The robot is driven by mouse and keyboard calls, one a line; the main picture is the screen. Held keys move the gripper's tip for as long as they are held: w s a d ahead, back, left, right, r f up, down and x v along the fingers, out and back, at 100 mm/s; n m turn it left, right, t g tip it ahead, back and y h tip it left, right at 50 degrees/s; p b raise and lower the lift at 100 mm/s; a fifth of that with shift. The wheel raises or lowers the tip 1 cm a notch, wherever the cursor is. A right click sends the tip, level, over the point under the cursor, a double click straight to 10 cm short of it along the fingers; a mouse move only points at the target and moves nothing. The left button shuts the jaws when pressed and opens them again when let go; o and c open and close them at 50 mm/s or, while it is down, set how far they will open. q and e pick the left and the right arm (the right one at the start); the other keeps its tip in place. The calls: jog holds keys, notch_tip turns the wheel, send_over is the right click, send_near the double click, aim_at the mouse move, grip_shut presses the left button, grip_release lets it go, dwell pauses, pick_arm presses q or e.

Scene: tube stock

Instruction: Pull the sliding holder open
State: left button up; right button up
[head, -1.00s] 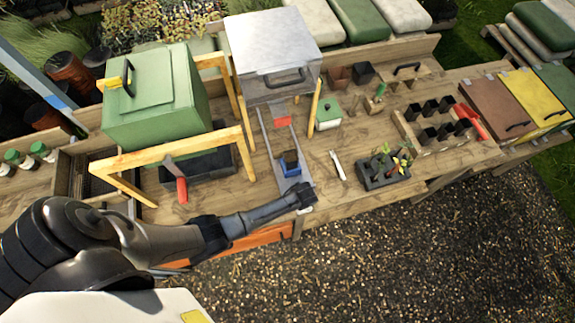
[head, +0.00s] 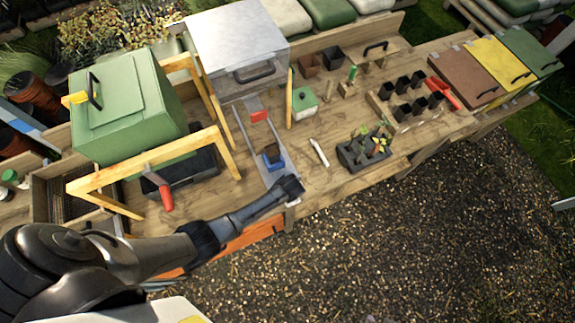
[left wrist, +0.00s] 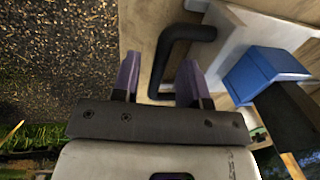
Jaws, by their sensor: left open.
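The sliding holder (head: 283,176) is a pale narrow tray between rails on the bench, below the metal box. It carries a blue block (head: 272,162), and a red piece (head: 260,116) sits farther back. In the left wrist view, its white body (left wrist: 232,35) and the blue block (left wrist: 265,70) show at the right. Its black bent handle (left wrist: 180,38) passes between the fingers in the picture. My left gripper (head: 291,187) is at the holder's front end; its fingers (left wrist: 160,78) are open. I cannot tell whether they touch the handle. My right gripper is not in view.
A wooden frame (head: 140,170) with a green box (head: 125,105) stands left. The metal box (head: 235,45) stands behind the holder. A white tool (head: 319,152) and a dark planter tray (head: 364,150) lie right. Gravel (head: 400,240) is open in front of the bench.

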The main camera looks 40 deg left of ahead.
pick_arm(q)
notch_tip(320, 180, up, 13)
jog(key=s+d, duration=0.1)
jog(key=d, duration=0.1)
jog(key=shift+r, duration=0.15)
jog(key=shift+s, duration=0.1)
dwell(0.5)
